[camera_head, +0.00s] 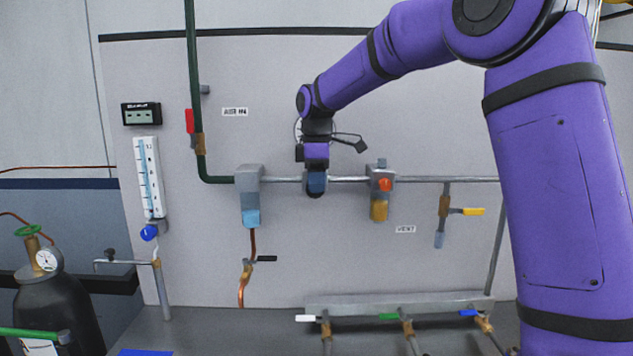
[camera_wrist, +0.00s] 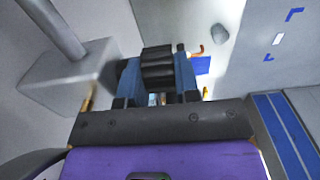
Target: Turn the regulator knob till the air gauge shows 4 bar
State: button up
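My gripper (camera_head: 316,190) is at the wall pipe, between the grey-topped unit with a blue bowl (camera_head: 251,217) and the unit with an amber bowl (camera_head: 380,210). In the wrist view a black ribbed knob (camera_wrist: 158,65), seemingly the regulator knob, sits between the two blue fingers of my gripper (camera_wrist: 158,80). The fingers look closed against its two sides. In the head view my gripper hides the knob and most of the regulator.
The pipe (camera_head: 440,179) runs along the wall panel, with a yellow-handled valve (camera_head: 472,211) at right. A flow tube (camera_head: 148,177), a digital display (camera_head: 141,114) and a gas cylinder (camera_head: 58,310) stand left. A manifold rail (camera_head: 400,304) with several valves lies below.

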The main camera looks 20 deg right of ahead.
jog(key=shift+s+d+t+y, duration=0.1)
jog(key=shift+d+t+y, duration=0.2)
jog(key=shift+y, duration=0.7)
jog(key=shift+f+t+y, duration=0.15)
jog(key=shift+t+y, duration=0.45)
jog(key=shift+y, duration=1.1)
jog(key=o, duration=0.6)
jog(key=shift+d, duration=0.1)
jog(key=shift+o, duration=0.2)
jog(key=v, duration=1)
jog(key=shift+r, duration=0.35)
jog(key=shift+d, duration=0.15)
